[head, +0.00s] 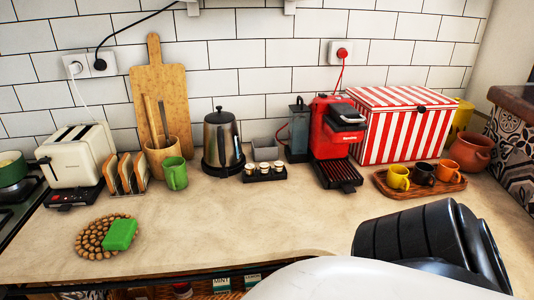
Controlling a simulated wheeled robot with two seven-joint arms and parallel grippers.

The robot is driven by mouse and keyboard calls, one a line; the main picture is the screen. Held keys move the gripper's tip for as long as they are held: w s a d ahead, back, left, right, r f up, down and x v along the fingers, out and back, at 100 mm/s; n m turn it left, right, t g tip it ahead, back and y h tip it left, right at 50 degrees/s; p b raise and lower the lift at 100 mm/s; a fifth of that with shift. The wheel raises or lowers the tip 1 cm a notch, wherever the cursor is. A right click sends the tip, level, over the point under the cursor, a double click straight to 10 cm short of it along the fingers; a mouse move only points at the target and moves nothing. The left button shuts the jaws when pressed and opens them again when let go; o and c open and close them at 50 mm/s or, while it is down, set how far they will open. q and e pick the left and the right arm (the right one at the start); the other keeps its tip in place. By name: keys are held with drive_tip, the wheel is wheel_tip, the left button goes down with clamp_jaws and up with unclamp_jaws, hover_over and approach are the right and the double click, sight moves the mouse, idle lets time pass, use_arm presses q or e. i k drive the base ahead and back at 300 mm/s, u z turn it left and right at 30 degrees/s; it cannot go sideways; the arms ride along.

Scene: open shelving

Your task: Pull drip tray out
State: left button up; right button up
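The red coffee machine (328,125) stands on the counter against the tiled wall, right of centre. Its black slatted drip tray (337,175) sticks out at the front of its base, low on the countertop. A dark water tank (299,130) is at the machine's left side. Neither of my grippers shows in the head view. A black and white part of my own arm fills the lower right, in front of the counter and apart from the drip tray.
A wooden tray with cups (420,190) and a striped box (408,130) stand right of the machine. A small pod holder (264,176) and a kettle (222,142) stand to its left. The countertop (270,220) in front of the drip tray is clear.

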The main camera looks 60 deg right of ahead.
sight(338, 175)
drive_tip(key=u, duration=0.35)
drive_tip(key=i, duration=0.3)
drive_tip(key=z, duration=2.3)
